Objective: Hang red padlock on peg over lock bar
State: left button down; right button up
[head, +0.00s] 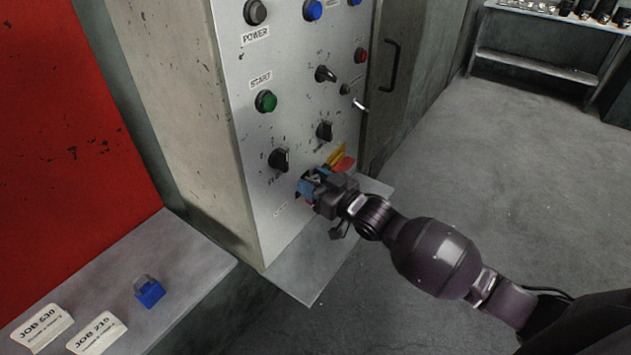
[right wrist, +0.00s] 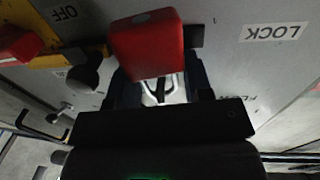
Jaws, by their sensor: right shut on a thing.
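The red padlock (right wrist: 147,45) is close in front of my right gripper in the right wrist view, against the grey panel; its pale shackle (right wrist: 156,92) shows between the fingers. My right gripper (head: 311,187) is shut on the padlock at the lower part of the panel, below the yellow plate (head: 337,155) with its red handle (head: 344,164). In the head view the gripper hides most of the padlock. A dark piece (right wrist: 197,36) beside the padlock may be part of the lock bar. The peg is hidden; I cannot tell whether the shackle is around it. My left gripper is out of view.
The panel (head: 300,75) carries several knobs and buttons around my gripper. A shelf (head: 310,270) juts out below it. A blue padlock (head: 149,293) and job cards (head: 96,333) lie on the ledge at the lower left. Open floor is on the right.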

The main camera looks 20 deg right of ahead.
jog(key=shift+a+f, duration=0.15)
jog(key=shift+f, duration=0.15)
